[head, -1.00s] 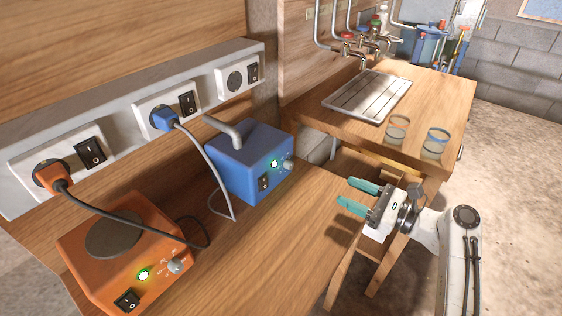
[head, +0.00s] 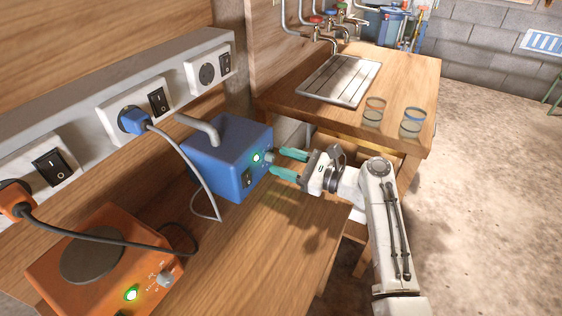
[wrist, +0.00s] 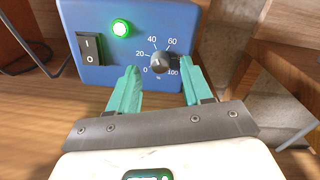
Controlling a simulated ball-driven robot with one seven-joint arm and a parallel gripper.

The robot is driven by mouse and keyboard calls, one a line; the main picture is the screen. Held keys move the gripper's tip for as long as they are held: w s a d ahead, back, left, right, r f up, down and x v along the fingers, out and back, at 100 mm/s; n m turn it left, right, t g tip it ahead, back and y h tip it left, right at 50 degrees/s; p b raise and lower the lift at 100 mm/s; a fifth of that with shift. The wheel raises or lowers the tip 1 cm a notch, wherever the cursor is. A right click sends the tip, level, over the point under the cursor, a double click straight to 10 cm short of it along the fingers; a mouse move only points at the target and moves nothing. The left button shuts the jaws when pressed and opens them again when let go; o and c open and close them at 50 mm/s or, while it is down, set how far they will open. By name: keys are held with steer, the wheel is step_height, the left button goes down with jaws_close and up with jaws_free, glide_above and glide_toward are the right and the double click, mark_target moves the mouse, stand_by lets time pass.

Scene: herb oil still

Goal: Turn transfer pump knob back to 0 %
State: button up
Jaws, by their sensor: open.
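The blue transfer pump box (head: 222,165) stands on the wooden bench, its green lamp lit. Its dark knob (wrist: 159,62) is on the front panel, with a dial marked 0 to 100 % around it. The exact setting is hard to read, but the knob's dark part points right, between 60 and 100. My gripper (head: 277,160) is open with teal fingers, close to the pump front. In the wrist view my gripper (wrist: 162,72) has one finger on each side of the knob. I cannot tell if either finger touches it.
An orange hotplate (head: 95,265) with a lit green lamp stands at the lower left. A grey cable runs from the blue plug (head: 133,120) past the pump's left. A second table holds a drain board (head: 338,80) and two glasses. Bench in front of the pump is clear.

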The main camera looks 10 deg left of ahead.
steer(key=shift+w+a, duration=0.2)
steer(key=shift+a, duration=0.45)
steer(key=shift+c, duration=0.4)
jaws_close()
